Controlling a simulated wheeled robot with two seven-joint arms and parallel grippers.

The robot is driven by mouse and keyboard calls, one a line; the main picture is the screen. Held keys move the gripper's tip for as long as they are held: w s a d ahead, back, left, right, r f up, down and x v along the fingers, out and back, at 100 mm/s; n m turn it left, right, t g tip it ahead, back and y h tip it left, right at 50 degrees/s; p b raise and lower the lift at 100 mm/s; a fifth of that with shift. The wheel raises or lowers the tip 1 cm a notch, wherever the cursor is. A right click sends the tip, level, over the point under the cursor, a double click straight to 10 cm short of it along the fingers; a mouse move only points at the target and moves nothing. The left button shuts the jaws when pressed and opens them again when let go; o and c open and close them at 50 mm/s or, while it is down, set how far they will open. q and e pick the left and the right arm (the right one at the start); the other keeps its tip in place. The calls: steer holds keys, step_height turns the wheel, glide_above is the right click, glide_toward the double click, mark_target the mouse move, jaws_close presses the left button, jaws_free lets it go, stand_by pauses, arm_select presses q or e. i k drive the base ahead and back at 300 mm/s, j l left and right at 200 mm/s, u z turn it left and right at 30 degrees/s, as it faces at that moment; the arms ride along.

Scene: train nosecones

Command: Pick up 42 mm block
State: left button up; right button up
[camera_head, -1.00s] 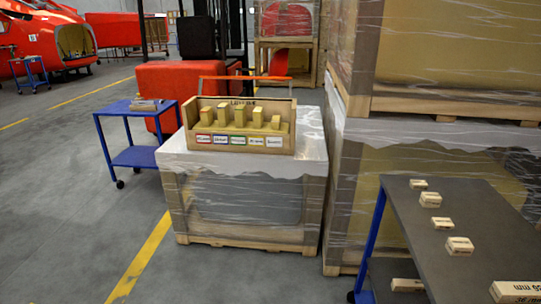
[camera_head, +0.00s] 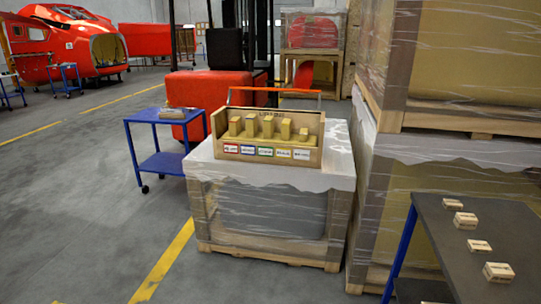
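A wooden carrier box (camera_head: 269,155) with a red handle holds several upright yellowish blocks (camera_head: 266,126) of differing heights. Coloured labels run along its front, too small to read. The box stands on a wrapped crate (camera_head: 340,165) in the middle. Several small wooden blocks lie in a row on a dark grey table (camera_head: 447,235) at the right: one at the back (camera_head: 452,204), one behind the middle (camera_head: 466,220), one in the middle (camera_head: 479,246) and one in front (camera_head: 498,272). Their markings are too small to read, so I cannot tell which is 42 mm. Neither gripper shows.
A blue cart (camera_head: 158,160) stands left of the wrapped crate. Tall wrapped crates (camera_head: 455,60) stand at the right behind the grey table. A red and black forklift (camera_head: 215,85) is behind. Open grey floor (camera_head: 80,210) lies at the left.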

mark_target(462, 221)
steer(key=z, duration=1.3)
